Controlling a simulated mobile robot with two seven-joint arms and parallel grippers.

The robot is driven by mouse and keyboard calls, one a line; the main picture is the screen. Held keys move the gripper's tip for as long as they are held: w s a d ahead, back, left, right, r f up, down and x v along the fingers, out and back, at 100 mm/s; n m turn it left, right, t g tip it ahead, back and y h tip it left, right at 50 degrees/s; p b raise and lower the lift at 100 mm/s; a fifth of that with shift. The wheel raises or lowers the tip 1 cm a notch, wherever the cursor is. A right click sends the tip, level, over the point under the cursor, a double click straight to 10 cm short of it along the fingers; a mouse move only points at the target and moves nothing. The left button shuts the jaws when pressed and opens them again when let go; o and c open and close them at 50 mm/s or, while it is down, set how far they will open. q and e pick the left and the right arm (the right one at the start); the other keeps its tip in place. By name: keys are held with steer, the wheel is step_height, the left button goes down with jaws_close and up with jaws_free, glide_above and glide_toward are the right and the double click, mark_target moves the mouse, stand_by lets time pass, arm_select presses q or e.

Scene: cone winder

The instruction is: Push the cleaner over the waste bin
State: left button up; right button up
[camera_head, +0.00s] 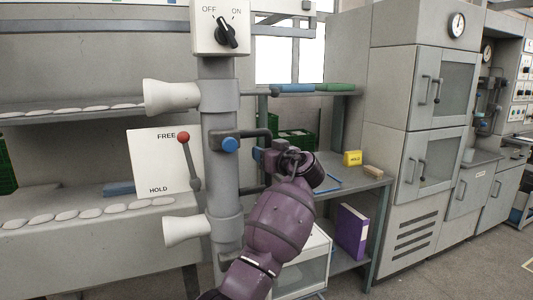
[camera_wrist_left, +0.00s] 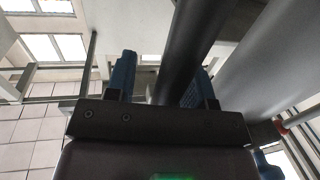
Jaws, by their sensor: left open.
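A dark bent handle (camera_head: 258,132) juts right from a sleeve with a blue knob (camera_head: 230,144) on the grey column (camera_head: 219,103). I cannot tell whether this is the cleaner. My left gripper (camera_head: 263,154), on the purple arm, is at this handle and hides part of it. In the left wrist view the gripper (camera_wrist_left: 162,82) is open, with a dark bar (camera_wrist_left: 186,40) running between its blue fingers. I cannot tell whether the fingers touch the bar. No waste bin can be clearly made out. My right gripper is not in view.
A lever with a red ball (camera_head: 183,137) stands beside the FREE/HOLD plate (camera_head: 157,177), left of the column. White cones (camera_head: 172,97) project left from it. A shelf with a yellow box (camera_head: 352,158) and a purple binder (camera_head: 351,231) stands right, before grey cabinets (camera_head: 401,97).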

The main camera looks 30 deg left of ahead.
arm_select(q)
steer(key=shift+d, duration=0.15)
steer(key=v, duration=1)
steer(key=shift+s+d+p, duration=0.2)
steer(key=shift+d+p, duration=0.05)
steer(key=shift+p, duration=0.15)
